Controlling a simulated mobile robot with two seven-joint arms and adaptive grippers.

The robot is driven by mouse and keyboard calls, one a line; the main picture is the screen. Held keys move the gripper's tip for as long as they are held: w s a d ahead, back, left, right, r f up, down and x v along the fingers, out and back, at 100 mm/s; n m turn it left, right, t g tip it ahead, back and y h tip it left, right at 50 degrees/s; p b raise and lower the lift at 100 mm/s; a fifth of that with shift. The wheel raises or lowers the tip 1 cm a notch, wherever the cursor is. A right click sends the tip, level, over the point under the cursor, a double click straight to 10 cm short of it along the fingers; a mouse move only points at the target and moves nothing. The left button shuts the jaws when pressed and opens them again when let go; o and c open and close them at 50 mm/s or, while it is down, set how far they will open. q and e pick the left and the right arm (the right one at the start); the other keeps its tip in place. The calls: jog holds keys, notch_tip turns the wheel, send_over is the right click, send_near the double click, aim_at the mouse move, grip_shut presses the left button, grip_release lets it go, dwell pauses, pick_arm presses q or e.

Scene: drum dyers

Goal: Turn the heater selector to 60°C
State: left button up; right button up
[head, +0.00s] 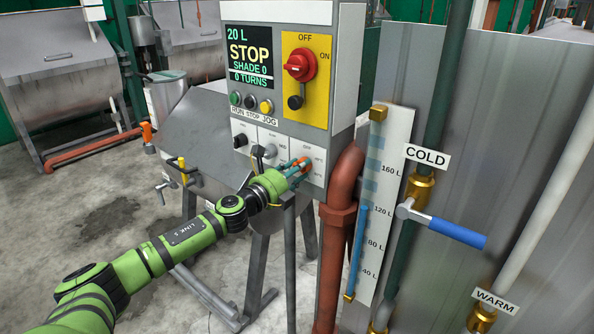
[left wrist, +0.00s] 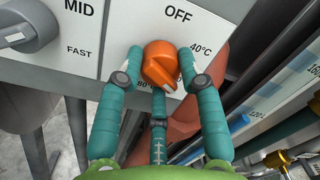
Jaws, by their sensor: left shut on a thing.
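The heater selector is an orange knob (left wrist: 160,62) on a white plate of the control panel; it also shows in the head view (head: 301,162). OFF is printed above it, 40°C to its right and a partly covered 80°C mark at its lower left. The knob's raised grip slants toward the lower right; its exact setting is hard to tell. My left gripper (head: 296,169) has teal fingers closed around the knob from both sides, with another finger below, as the left wrist view (left wrist: 160,70) shows. My right gripper is out of view.
A grey selector (left wrist: 25,25) with MID and FAST marks sits left of the heater plate. Above are a display (head: 249,55) and a red switch (head: 300,66) on a yellow plate. A rust-red pipe (head: 342,185) and a level gauge (head: 380,200) stand close on the right.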

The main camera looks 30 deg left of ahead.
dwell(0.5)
pick_arm(q)
jog(key=o, duration=1.1)
jog(key=shift+w+d, duration=0.1)
jog(key=shift+o, duration=0.2)
jog(key=s+a, duration=0.1)
jog(key=s, duration=1.1)
jog(key=shift+f, duration=0.25)
jog(key=shift+a, duration=0.15)
